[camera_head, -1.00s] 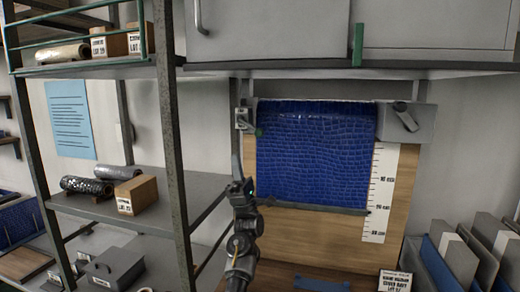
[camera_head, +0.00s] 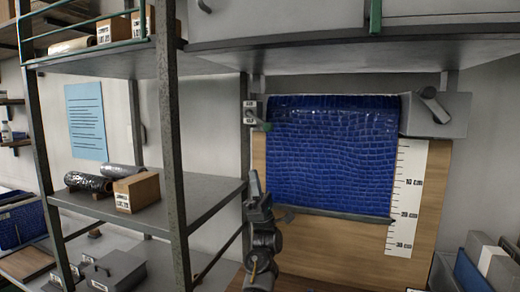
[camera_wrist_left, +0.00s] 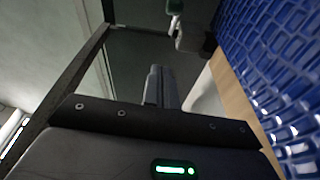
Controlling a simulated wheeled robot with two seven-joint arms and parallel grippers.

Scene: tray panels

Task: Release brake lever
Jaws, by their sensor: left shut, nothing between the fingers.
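A blue, crocodile-textured sheet (camera_head: 330,155) hangs from a roller in front of a wooden board, with a grey bar along its lower edge. A small bracket with a green-tipped lever (camera_head: 265,126) is at the sheet's upper left. The green tip also shows at the top of the left wrist view (camera_wrist_left: 175,7). A grey box with a crank-like handle (camera_head: 433,104) is at the upper right. I cannot tell for certain which is the brake lever. My left gripper (camera_head: 254,177) is shut and empty, below the left bracket and apart from it. My right gripper is out of view.
A vertical scale (camera_head: 405,200) marked in cm stands right of the sheet. A metal shelf rack (camera_head: 172,130) with boxes and rolls stands at the left, close to my left arm. A grey shelf (camera_head: 350,55) overhangs the roller.

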